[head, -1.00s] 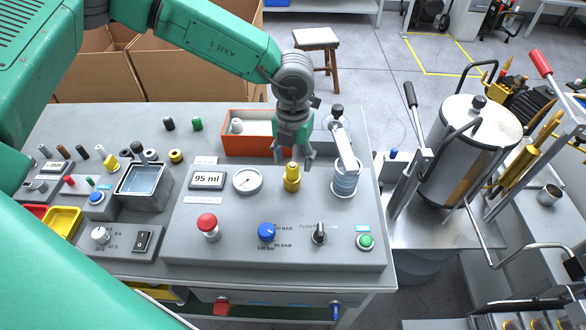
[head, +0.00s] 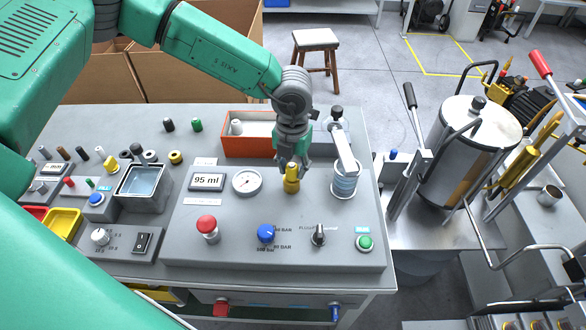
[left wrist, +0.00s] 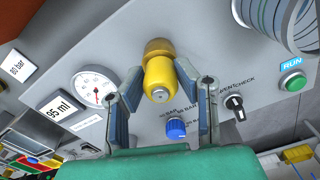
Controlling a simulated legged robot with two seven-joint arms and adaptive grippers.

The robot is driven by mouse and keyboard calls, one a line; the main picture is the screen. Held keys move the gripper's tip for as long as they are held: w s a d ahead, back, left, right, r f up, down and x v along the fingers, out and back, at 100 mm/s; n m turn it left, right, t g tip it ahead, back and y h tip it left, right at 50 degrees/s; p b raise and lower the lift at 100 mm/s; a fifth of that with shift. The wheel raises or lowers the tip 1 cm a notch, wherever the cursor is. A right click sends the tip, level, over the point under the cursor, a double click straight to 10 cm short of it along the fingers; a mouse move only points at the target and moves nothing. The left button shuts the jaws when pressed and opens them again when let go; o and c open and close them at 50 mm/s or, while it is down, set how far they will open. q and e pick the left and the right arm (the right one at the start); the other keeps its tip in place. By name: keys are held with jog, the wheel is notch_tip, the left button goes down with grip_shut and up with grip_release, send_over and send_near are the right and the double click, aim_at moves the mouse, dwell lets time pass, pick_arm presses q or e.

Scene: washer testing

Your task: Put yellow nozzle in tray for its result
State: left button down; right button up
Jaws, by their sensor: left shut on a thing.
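The yellow nozzle (head: 292,184) stands upright on the grey test panel, beside the glass cylinder. My left gripper (head: 293,166) points down at it from above and is shut on its upper part. In the left wrist view the nozzle (left wrist: 158,78) is between the two fingers of my left gripper (left wrist: 160,100). An orange-red tray (head: 247,147) with a white piece in it is behind the panel. A yellow tray (head: 65,222) and a partly hidden red tray (head: 34,211) are at the left edge. My right gripper is not in view.
The display (head: 207,180) reads 95 ml, next to a round gauge (head: 247,181). A glass cylinder with a lever arm (head: 345,180) stands close right of the gripper.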

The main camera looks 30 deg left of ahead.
aim_at(292, 163)
pick_arm(q)
notch_tip(292, 163, up, 9)
jog(key=shift+a+f, duration=0.1)
jog(key=shift+r, duration=0.4)
jog(key=shift+r+p, duration=0.45)
jog(key=shift+p, duration=0.05)
jog(key=shift+r+p, duration=1.1)
jog(key=shift+p, duration=0.5)
jog(key=shift+f, duration=0.1)
